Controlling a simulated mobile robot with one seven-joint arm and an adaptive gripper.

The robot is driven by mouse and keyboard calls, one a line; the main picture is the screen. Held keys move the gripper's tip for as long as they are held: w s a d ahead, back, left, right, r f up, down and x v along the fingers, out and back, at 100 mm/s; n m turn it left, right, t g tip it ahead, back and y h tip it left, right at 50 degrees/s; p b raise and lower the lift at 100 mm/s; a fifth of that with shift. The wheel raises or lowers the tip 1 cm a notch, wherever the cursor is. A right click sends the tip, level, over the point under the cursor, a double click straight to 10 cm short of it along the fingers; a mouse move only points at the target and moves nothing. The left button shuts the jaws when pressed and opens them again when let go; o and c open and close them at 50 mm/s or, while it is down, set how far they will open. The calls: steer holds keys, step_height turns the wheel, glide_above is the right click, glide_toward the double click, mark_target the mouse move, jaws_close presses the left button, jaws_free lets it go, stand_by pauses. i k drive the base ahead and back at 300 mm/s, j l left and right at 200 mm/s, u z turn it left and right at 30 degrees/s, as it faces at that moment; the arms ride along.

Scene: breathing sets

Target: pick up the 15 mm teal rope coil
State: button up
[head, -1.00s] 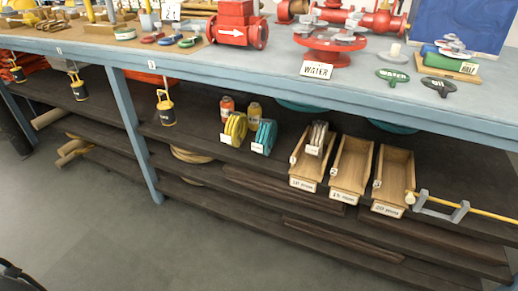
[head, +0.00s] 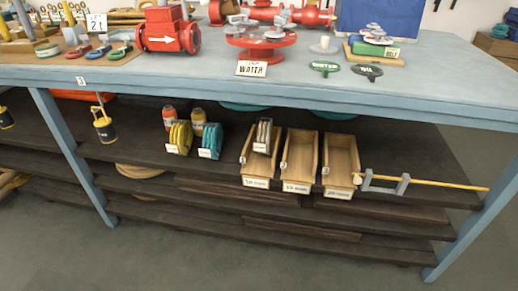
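A teal rope coil (head: 212,138) stands upright on the dark shelf under the blue workbench. A small white tag is at its front, too small to read. A yellow coil (head: 181,137) stands just to its left. A grey-white coil (head: 264,134) sits in the leftmost of the wooden bins to the right. I cannot tell the size of any coil from its tag. My gripper is not in view.
Three wooden bins (head: 297,160) stand right of the teal coil. Orange and yellow bottles (head: 169,120) stand behind the coils. The blue bench top (head: 210,75) overhangs the shelf. A lantern (head: 103,128) hangs at left. The floor (head: 230,263) in front is clear.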

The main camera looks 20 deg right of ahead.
mark_target(213, 138)
steer(key=i+j+z, duration=0.2)
steer(key=i, duration=0.15)
steer(key=i+z, duration=0.15)
steer(key=i, duration=0.25)
steer(key=i+j+z, duration=0.2)
steer(key=i, duration=0.15)
